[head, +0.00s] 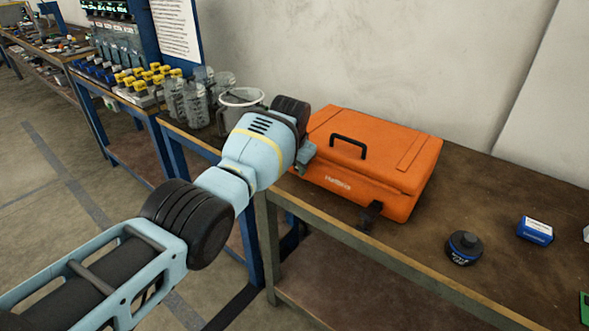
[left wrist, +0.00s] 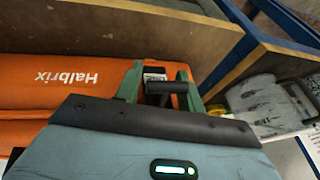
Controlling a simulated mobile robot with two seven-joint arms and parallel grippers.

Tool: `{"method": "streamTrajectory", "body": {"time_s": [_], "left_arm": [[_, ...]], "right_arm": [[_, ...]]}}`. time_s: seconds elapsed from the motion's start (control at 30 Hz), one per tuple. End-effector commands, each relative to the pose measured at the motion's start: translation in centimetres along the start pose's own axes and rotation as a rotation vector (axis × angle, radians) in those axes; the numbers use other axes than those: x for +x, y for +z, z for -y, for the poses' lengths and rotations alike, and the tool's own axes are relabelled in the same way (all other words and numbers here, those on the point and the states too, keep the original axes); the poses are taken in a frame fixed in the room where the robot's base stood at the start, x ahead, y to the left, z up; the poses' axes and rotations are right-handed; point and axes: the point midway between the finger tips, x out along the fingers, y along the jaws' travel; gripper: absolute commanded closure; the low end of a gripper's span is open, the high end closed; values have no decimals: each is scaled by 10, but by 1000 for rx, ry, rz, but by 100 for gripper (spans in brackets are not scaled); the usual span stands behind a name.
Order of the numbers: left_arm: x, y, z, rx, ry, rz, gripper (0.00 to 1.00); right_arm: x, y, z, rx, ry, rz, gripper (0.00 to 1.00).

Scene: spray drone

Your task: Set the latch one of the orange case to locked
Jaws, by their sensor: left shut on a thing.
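The orange case (head: 400,150) lies shut on the workbench, its black handle (head: 348,146) folded up on the lid. Its front, with the "Halbrix" lettering, appears upside down in the left wrist view (left wrist: 30,95). My left gripper (head: 303,160) is at the left end of the case's front. In the left wrist view, its green fingers (left wrist: 160,78) are shut on a black latch (left wrist: 166,88). In the head view my arm hides this latch. Another black latch (head: 370,213) shows near the right end of the front, sticking outward. My right gripper is out of view.
The wooden workbench (head: 480,213) holds a dark round container (head: 463,247) and a blue box (head: 535,231) right of the case. Clear jars (head: 187,103) stand to the left, behind my arm. The wall is close behind the case. Bench space right of the case is mostly free.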

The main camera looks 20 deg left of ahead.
Motion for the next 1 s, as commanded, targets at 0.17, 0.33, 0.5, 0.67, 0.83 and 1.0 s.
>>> {"method": "streamTrajectory", "body": {"time_s": [0.17,0.33,0.5,0.67,0.83,1.0], "left_arm": [[-2,-3,-1,9,-2,29,100],[-4,-3,0,12,-1,51,100],[-5,-3,0,14,-1,63,100],[-6,-4,0,16,-1,65,100],[-6,-4,1,16,-2,65,100],[-6,-4,1,16,-2,65,55]], "right_arm": [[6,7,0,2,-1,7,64],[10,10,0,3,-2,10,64],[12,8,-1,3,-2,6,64],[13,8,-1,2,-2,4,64],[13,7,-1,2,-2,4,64],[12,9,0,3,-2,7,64]]}}
